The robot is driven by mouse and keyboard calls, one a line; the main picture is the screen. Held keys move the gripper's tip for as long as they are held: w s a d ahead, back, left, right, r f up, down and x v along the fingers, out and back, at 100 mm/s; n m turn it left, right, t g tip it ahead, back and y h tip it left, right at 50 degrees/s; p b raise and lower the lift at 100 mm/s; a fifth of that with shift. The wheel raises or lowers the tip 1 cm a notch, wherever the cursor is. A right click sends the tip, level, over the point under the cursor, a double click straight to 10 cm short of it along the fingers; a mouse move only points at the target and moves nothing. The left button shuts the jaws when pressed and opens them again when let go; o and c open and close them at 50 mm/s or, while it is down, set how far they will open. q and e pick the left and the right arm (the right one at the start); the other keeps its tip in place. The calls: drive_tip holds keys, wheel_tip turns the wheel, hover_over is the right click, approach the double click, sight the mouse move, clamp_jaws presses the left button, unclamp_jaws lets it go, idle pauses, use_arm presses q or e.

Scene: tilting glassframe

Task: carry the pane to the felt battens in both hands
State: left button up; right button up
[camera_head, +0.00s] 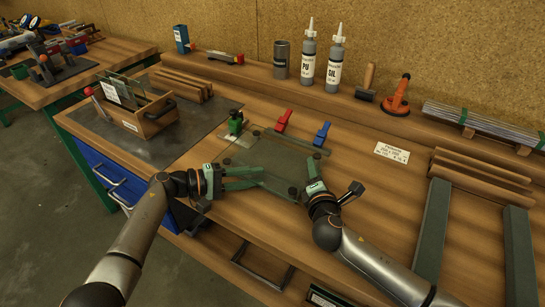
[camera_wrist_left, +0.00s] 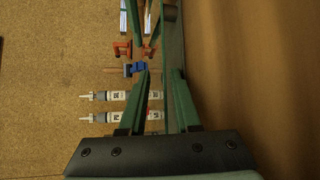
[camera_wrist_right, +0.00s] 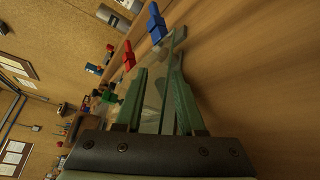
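The clear, greenish glass pane (camera_head: 272,178) appears to lie low over the bench between my two grippers. My left gripper (camera_head: 258,177) is at its left side with fingers apart; in the left wrist view a green-tinted edge of the pane (camera_wrist_left: 172,60) runs between the fingers, with a gap to one finger. My right gripper (camera_head: 304,178) is at its right side; in the right wrist view the pane's edge (camera_wrist_right: 172,50) passes between the spread fingers. The two grey-green felt battens (camera_head: 432,230) (camera_head: 519,255) lie parallel at the bench's right.
Red (camera_head: 283,120) and blue (camera_head: 321,134) clamps stand just behind the pane, and a green clamp (camera_head: 235,122) at its back left. A wooden rack (camera_head: 150,115) is at left. Bottles (camera_head: 308,55) and a suction cup (camera_head: 397,98) stand at the back. Bare bench lies before the label card (camera_head: 392,152).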

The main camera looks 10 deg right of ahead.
use_arm(q)
drive_tip(key=shift+c, duration=0.2)
drive_tip(key=c, duration=0.4)
use_arm(e)
drive_tip(key=c, duration=0.5)
use_arm(q)
clamp_jaws()
use_arm(e)
clamp_jaws()
use_arm(q)
drive_tip(key=shift+a+f, duration=0.1)
drive_tip(key=shift+f, duration=0.1)
use_arm(e)
drive_tip(key=shift+f, duration=0.1)
